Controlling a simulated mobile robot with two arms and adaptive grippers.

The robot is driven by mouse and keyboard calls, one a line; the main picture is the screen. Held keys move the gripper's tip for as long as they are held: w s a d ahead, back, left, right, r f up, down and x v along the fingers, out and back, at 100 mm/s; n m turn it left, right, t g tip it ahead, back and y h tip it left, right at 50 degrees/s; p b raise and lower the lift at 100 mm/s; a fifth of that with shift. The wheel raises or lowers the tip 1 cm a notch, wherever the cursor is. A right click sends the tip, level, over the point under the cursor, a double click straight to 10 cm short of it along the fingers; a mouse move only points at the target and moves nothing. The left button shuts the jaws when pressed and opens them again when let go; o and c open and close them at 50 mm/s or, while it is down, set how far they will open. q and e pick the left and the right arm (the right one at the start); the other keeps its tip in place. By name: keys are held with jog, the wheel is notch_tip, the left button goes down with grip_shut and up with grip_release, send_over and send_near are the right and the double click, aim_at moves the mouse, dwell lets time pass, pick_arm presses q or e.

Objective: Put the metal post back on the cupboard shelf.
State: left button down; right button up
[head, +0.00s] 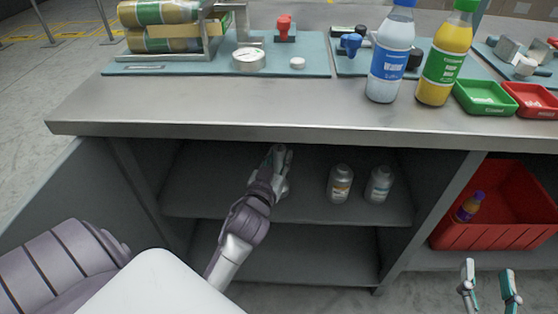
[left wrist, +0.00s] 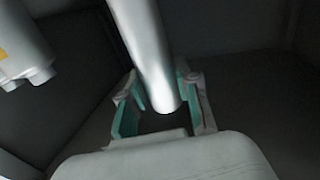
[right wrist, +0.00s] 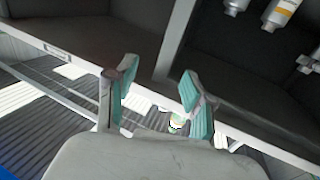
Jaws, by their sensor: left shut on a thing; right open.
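The metal post (left wrist: 145,45) is a smooth silvery cylinder between the fingers of my left gripper (left wrist: 160,92) in the left wrist view. In the head view my left gripper (head: 279,155) reaches inside the open cupboard, above its upper shelf (head: 195,203). The gripper and arm mostly hide the post there, and I cannot tell whether it touches the shelf. My right gripper (head: 489,272) is open and empty in front of the cupboard, low at the right. Its spread fingers also show in the right wrist view (right wrist: 158,85).
A red crate (head: 500,233) holding a bottle is further right. The worktop (head: 250,110) overhangs the shelf. The shelf's left part is clear.

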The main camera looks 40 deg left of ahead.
jog(key=shift+r, duration=0.3)
jog(key=shift+r, duration=0.1)
pick_arm(q)
jog(key=c, duration=0.8)
grip_release()
jog(key=shift+f, duration=0.1)
pick_arm(e)
jog(key=shift+y, duration=0.3)
jog(key=shift+r, duration=0.1)
